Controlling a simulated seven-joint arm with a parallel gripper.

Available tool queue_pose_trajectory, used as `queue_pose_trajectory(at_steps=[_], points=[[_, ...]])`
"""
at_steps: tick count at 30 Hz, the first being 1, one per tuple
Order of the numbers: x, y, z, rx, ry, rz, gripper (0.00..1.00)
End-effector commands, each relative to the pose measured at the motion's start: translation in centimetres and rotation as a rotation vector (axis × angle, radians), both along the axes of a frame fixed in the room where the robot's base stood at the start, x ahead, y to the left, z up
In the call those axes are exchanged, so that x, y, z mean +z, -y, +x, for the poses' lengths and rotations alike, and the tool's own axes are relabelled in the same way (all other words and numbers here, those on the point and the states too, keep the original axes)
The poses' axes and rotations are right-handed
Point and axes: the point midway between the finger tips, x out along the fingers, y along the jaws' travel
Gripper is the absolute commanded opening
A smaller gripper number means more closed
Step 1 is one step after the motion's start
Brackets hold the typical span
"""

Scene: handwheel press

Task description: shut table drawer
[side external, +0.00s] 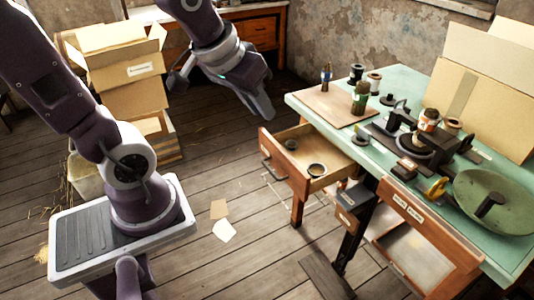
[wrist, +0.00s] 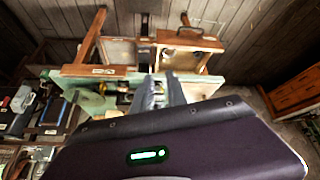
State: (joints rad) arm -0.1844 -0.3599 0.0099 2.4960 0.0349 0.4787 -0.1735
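The green-topped work table (side external: 310,100) stands at the right in the side view. Its wooden drawer (side external: 285,165) is pulled out on the left side, with a dark bar handle on its front. A second wooden drawer (side external: 425,235), with a label on its front, also stands out from the table. Both drawers show in the wrist view, one with a handle (wrist: 190,45) and one beside it (wrist: 118,52). My gripper (side external: 268,115) hangs in the air left of the table, apart from the drawers. Its fingers (wrist: 162,85) look close together; their gap is unclear.
Small dark round dishes (side external: 316,169) lie in the left drawer. Spools, jars, a black press and a green dish (side external: 495,200) crowd the tabletop. Stacked cardboard boxes (side external: 125,75) stand at the back left. The floor before the left drawer is clear except for paper sheets (side external: 223,231).

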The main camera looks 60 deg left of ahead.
Motion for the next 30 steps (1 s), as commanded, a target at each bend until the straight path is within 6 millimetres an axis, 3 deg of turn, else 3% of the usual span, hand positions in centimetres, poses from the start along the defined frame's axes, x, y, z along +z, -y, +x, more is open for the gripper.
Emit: queue_pose_trajectory(at_steps=[3, 6, 9, 12, 15, 20, 30], points=[[-5.2, -6.1, 5.4, 0.252, 0.018, -0.052, 0.00], [-10.8, -11.8, 8.1, 0.462, 0.066, -0.105, 0.00], [-16.9, -17.0, 8.5, 0.663, 0.123, -0.165, 0.00], [-22.2, -20.4, 7.4, 0.829, 0.183, -0.224, 0.00], [-25.5, -22.2, 6.0, 0.941, 0.231, -0.266, 0.00], [-27.5, -23.1, 5.3, 1.006, 0.267, -0.292, 0.00], [-32.5, -25.5, 8.3, 1.003, 0.270, -0.290, 0.00]])
